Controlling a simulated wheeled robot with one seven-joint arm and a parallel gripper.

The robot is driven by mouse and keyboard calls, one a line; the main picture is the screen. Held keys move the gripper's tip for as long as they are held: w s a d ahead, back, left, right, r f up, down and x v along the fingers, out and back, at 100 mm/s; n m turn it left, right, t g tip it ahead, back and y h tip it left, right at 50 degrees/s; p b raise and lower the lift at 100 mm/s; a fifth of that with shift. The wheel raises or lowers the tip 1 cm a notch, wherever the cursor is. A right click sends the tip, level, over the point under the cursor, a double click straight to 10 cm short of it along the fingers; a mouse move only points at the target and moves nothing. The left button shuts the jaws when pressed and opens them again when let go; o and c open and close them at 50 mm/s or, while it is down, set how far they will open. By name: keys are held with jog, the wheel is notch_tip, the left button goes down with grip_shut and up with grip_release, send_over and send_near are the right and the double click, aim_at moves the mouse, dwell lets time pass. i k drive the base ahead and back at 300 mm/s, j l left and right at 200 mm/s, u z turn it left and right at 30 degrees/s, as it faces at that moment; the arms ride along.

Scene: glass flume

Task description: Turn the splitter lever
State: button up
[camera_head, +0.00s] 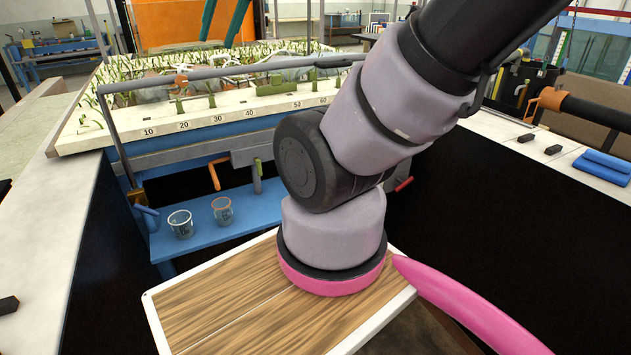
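Several handles that could be the splitter lever show, and I cannot tell which one it is. An orange handle (217,173) and a green handle (257,176) hang below the front edge of the flume bench. A blue handle (147,211) is at the bench's left end, and a red one (404,184) is partly behind my arm. An orange fitting (547,101) sits by a black pipe at the right. My arm rises from the bottom middle and leaves through the top edge. My gripper is out of view.
The flume bed (200,118) has a numbered scale and green plants, with a grey rail across its front. Two glass beakers (181,224) (222,211) stand on a blue shelf (205,238). A white counter (55,250) runs left; a blue pouch (604,166) lies on the right counter.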

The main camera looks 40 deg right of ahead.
aim_at(258, 160)
jog(key=l+z, duration=0.25)
jog(key=z, duration=0.2)
jog(key=i+l+z, duration=0.15)
jog(key=z, duration=0.25)
